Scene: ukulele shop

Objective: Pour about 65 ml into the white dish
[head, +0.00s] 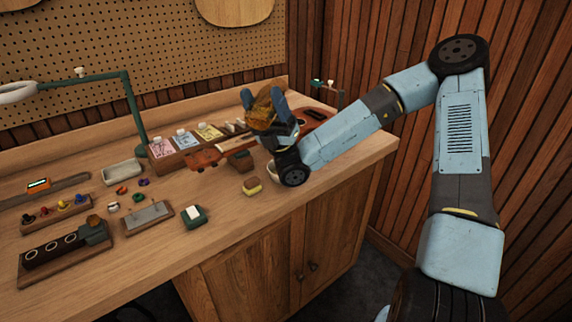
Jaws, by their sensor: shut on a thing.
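My gripper (263,97) is over the right part of the workbench, its two blue fingers pointing up. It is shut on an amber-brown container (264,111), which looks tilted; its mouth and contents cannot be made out. A white dish (271,172) sits on the bench just below my wrist. Only a small part of its rim and side shows, as my wrist covers the rest. Whether anything is in the dish is hidden, and no stream is visible.
A yellow-and-brown block (252,186) and a green-and-white item (194,215) are near the front edge. A pale tray (122,172), a green lamp (135,110) and small parts occupy the left. The front middle is mostly clear.

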